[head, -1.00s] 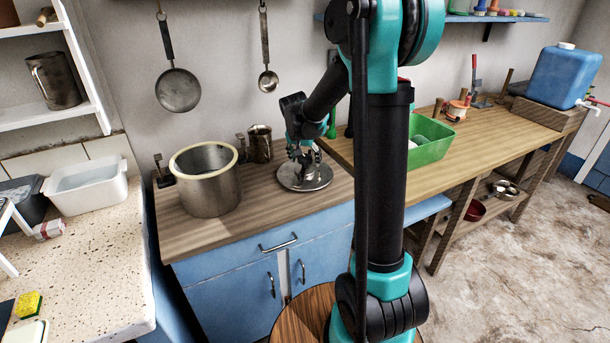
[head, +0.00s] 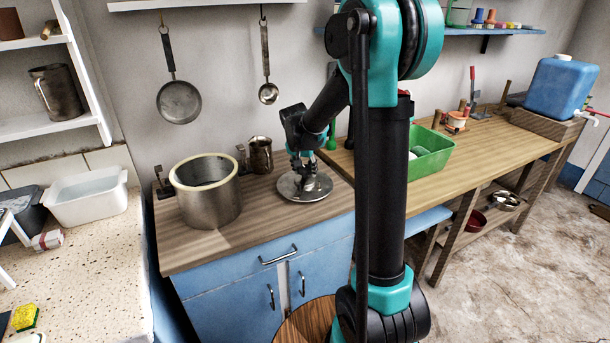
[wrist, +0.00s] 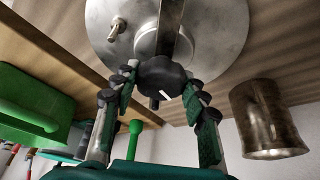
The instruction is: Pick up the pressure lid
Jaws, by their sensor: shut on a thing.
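The pressure lid (head: 318,190) is a round, flat metal disc at the right of the wooden counter, right of the open pot (head: 212,203). The wrist view shows its metal face (wrist: 218,28), a bar across it, a small valve and a black knob (wrist: 165,80). My gripper (head: 303,174) is over the lid. In the wrist view its fingers (wrist: 163,88) are on both sides of the knob, shut on it. The fingers hide part of the lid in the head view. I cannot tell whether the lid touches the counter.
A metal mug (head: 261,156) stands behind the lid, also close by in the wrist view (wrist: 265,120). A green bin (head: 432,152) sits on the right bench. The counter's front strip (head: 265,225) is clear. A pan (head: 179,102) and ladle (head: 268,93) hang on the wall.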

